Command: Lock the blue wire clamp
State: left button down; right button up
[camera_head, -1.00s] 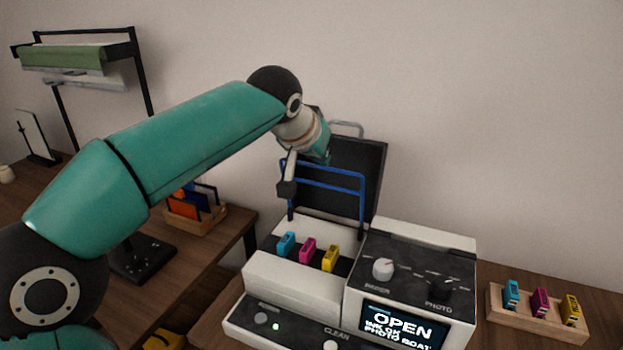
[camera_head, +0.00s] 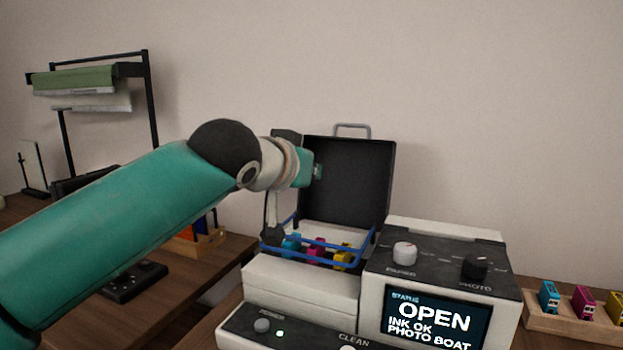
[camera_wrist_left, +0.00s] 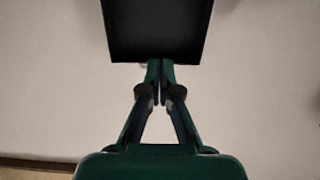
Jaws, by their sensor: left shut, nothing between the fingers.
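The blue wire clamp (camera_head: 318,262) is folded down around the cyan, magenta and yellow ink cartridges (camera_head: 316,248) in the open printer. I cannot tell whether it is latched. My left gripper (camera_head: 317,172) is shut and empty, above the clamp's left part and in front of the raised black lid (camera_head: 355,185). It is apart from the clamp. In the left wrist view the fingers (camera_wrist_left: 160,66) meet just below the dark lid (camera_wrist_left: 157,30); the clamp does not show there. My right gripper is not in view.
The printer's control block (camera_head: 435,260) with knobs and a lit "OPEN" screen (camera_head: 437,315) stands to the right. A wooden tray (camera_head: 550,327) with spare cartridges is at the far right. A side table and a paper rack (camera_head: 150,100) are on the left.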

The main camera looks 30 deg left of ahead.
pick_arm(q)
jog(key=shift+s+d+r+b, duration=0.1)
jog(key=shift+s+b, duration=0.25)
jog(key=shift+s, duration=0.4)
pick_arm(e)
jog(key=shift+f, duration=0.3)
